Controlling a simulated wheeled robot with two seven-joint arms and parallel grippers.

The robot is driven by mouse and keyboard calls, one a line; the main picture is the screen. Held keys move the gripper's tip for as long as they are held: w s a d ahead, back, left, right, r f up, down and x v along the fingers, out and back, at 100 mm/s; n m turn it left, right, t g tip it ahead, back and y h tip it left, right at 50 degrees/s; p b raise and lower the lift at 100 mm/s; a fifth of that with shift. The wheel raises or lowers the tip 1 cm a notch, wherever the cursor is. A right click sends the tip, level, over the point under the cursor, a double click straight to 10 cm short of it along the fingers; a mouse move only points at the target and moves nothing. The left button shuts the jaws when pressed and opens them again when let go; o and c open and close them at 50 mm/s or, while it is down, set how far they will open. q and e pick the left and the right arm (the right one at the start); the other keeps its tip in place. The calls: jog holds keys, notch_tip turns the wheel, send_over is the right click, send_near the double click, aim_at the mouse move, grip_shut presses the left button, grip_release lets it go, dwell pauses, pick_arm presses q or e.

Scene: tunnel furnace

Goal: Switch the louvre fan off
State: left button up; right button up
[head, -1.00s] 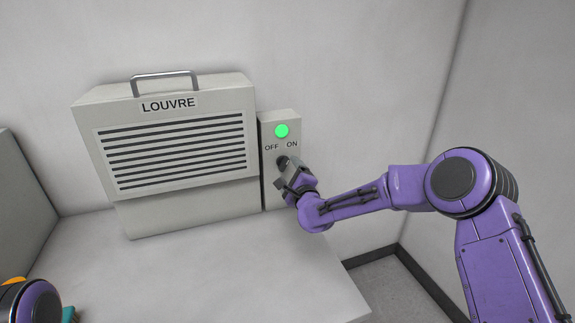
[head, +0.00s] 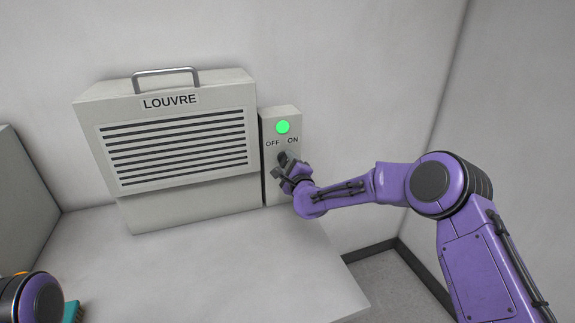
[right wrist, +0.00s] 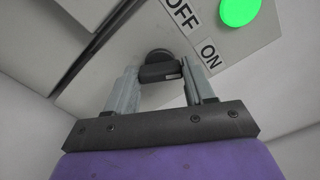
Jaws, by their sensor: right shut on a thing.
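The louvre fan (head: 170,150) is a pale grey box with dark slats, a top handle and a LOUVRE label. On its right stands a narrow switch panel (head: 270,185) with OFF at left and ON at right. A round green light (head: 283,127) glows above the labels, and shows in the right wrist view (right wrist: 240,10). Below them is a dark rotary knob (right wrist: 158,66), partly hidden in the head view. My right gripper (right wrist: 165,80) is shut on the knob, one finger on each side. Which label the knob points to is unclear. My left gripper is not visible.
A pale worktop (head: 220,265) lies clear in front of the fan. A grey block (head: 25,190) stands at the left edge. A teal thing (head: 71,312) shows partly at the bottom left. A wall rises close on the right.

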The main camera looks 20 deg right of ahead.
jog(key=shift+f+n+b, duration=0.2)
jog(key=shift+n+b, duration=0.6)
jog(key=shift+n, duration=0.2)
jog(key=n+b, duration=0.1)
jog(key=n, duration=0.1)
jog(key=shift+n+b, duration=0.3)
jog(key=shift+n, duration=0.1)
jog(key=n+b, duration=0.1)
jog(key=n, duration=0.2)
jog(key=shift+n+b, duration=0.75)
jog(key=shift+n, duration=1.35)
jog(key=o, duration=1)
jog(key=shift+o, duration=0.2)
